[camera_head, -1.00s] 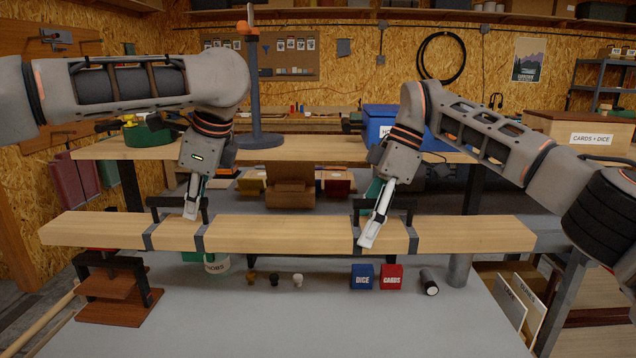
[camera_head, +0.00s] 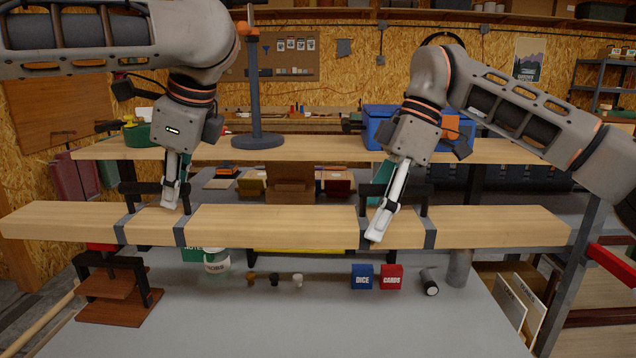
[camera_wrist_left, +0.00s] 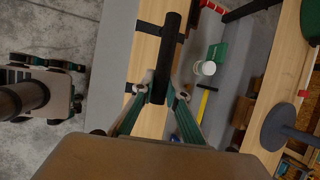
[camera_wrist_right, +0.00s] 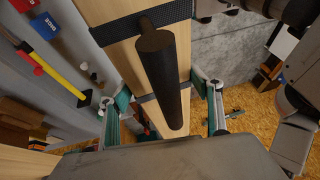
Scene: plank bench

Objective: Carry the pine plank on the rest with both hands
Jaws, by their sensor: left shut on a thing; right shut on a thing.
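The pine plank (camera_head: 280,225) is a long pale board lying level across the head view, in front of the rear shelf and above the grey bench top. It has dark straps and black handles. My left gripper (camera_head: 172,195) is shut on the left black handle (camera_wrist_left: 168,55), which runs between its fingers in the left wrist view. My right gripper (camera_head: 380,220) is shut on the right black handle (camera_wrist_right: 163,80). In the head view the fingers partly cover both handles.
The grey bench top (camera_head: 300,325) holds a brown stand with black uprights (camera_head: 118,290), a white jar (camera_head: 216,261), small pegs, a blue DICE box (camera_head: 362,277), a red CARDS box (camera_head: 392,277) and a dark cylinder (camera_head: 429,282). A red bar (camera_head: 612,264) is at the right. A wooden shelf (camera_head: 320,150) runs behind.

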